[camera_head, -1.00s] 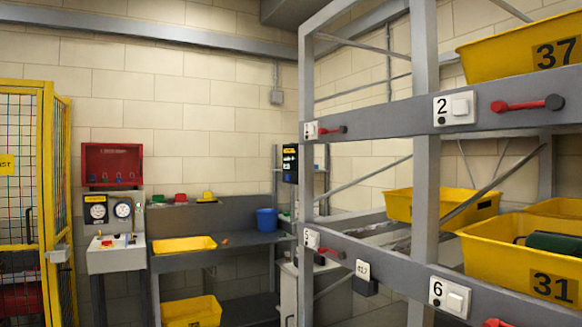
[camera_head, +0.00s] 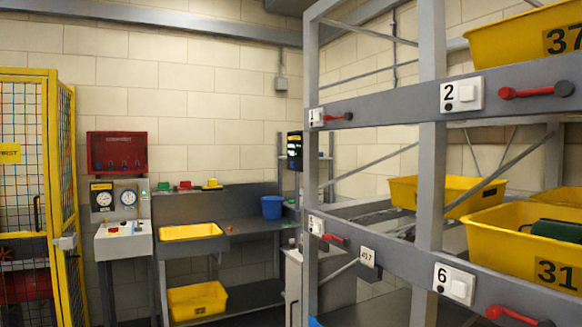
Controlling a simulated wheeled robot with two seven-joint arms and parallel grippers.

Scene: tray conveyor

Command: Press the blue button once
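A white control console (camera_head: 123,246) stands at the left, next to the yellow cage. Its sloped top carries a red button (camera_head: 113,230) and other small controls. A small bluish spot shows near the right of that top, but it is too small to tell whether it is the blue button. Two round gauges (camera_head: 128,198) are mounted above the console. Neither of my grippers is in view, and nothing is seen touching the console.
A grey workbench with a yellow tray (camera_head: 190,231) and a blue bucket (camera_head: 272,207) stands right of the console. A grey rack (camera_head: 431,190) with yellow bins fills the right side. A yellow mesh cage (camera_head: 52,180) stands at the far left. A small blue shape at the bottom edge is unclear.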

